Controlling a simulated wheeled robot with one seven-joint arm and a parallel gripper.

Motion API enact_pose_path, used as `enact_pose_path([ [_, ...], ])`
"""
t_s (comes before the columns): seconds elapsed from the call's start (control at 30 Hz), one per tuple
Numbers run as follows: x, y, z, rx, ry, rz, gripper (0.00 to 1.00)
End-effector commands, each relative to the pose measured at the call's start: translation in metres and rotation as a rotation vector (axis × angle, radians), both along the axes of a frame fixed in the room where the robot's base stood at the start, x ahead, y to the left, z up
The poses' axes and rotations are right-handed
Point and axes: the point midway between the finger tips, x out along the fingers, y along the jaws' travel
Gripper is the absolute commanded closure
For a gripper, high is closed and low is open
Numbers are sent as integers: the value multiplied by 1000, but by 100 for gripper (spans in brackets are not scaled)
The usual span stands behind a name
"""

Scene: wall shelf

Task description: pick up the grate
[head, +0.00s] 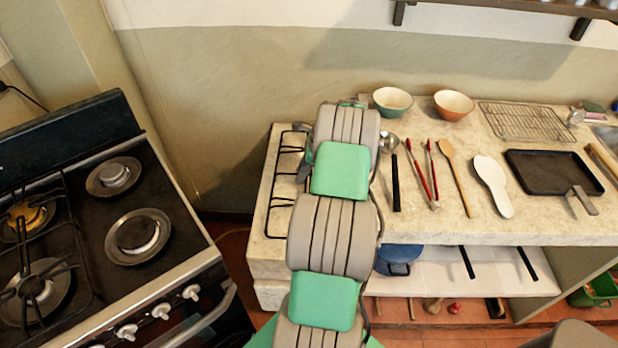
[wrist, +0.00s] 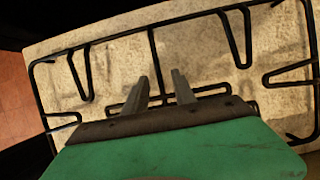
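The grate (head: 274,185) is a black wire frame with inward prongs. It lies on the left end of the pale stone counter in the head view, partly hidden behind my arm. In the wrist view the grate (wrist: 120,39) spans most of the picture, lying on the stone surface. My gripper (wrist: 161,82) points down at it with two grey fingers apart. One prong of the grate shows between the fingers. I cannot tell whether the fingers touch it.
Ladle, red-handled tongs, wooden spoon, white spoon rest (head: 492,184), black pan (head: 553,172), wire rack (head: 526,121) and two bowls (head: 393,101) stand right of my arm on the counter (head: 420,226). The stove (head: 100,235) stands at left, with a gap between. A wall shelf hangs above.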

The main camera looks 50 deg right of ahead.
Motion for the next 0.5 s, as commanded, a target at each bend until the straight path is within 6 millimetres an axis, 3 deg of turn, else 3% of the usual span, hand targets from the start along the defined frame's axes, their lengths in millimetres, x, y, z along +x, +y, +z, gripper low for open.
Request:
enact_pose_path([
  [0.1, 4, 3, -12, -2, -1, 2, 68],
  [0.27, 5, 3, -12, -3, -1, 2, 68],
  [0.5, 4, 3, -12, -3, -1, 2, 86],
])
